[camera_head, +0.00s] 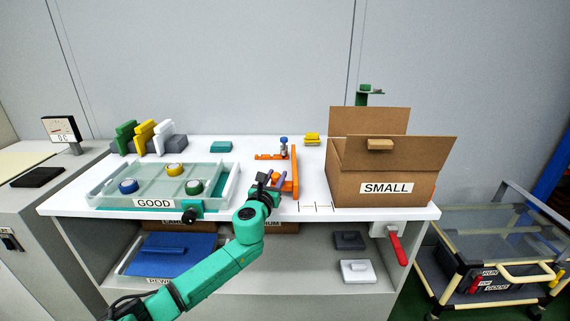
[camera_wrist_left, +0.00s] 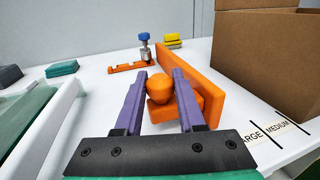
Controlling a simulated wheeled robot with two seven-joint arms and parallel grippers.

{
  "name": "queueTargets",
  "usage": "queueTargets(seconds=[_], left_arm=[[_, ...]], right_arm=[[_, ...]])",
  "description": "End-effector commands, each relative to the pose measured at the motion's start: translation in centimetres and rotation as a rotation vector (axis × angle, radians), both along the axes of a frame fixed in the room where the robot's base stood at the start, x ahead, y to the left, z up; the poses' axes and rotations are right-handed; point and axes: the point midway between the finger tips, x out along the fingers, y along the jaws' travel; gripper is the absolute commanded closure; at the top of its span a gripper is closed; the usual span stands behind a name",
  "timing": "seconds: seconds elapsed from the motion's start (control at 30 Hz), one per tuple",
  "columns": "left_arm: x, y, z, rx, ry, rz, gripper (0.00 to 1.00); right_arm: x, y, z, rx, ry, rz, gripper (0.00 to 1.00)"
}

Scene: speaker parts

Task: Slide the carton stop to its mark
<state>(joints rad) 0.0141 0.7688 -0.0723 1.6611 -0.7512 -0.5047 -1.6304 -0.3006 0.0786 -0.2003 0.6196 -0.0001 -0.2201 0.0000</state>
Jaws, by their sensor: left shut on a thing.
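The orange carton stop (camera_head: 295,178) is a long upright rail with a side arm, on the white bench left of the carton. It also shows in the left wrist view (camera_wrist_left: 205,92). My left gripper (camera_wrist_left: 161,76) has its purple fingers on either side of the stop's round orange knob (camera_wrist_left: 160,88) and is shut on it. In the head view this gripper (camera_head: 271,182) is at the near left side of the rail. Dark mark lines (camera_head: 316,207) lie at the bench's front edge, right of the stop; the wrist view shows labels LARGE and MEDIUM (camera_wrist_left: 278,128). My right gripper is not in view.
An open cardboard carton (camera_head: 350,185) labelled SMALL stands right of the marks. A clear tray (camera_head: 108,190) labelled GOOD, holding several round parts, is at left. A blue-topped metal part (camera_head: 283,147) stands at the stop's far end. Bench between stop and carton is clear.

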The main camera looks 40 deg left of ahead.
Motion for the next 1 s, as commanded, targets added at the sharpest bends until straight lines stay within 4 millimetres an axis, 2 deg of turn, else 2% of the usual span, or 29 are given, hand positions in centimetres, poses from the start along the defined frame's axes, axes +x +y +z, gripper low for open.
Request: queueTargets(seconds=[1.0], left_arm=[[2.5,-3.3,-0.2,-0.004,0.002,-0.003,1.0]], right_arm=[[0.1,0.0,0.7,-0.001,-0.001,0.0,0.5]])
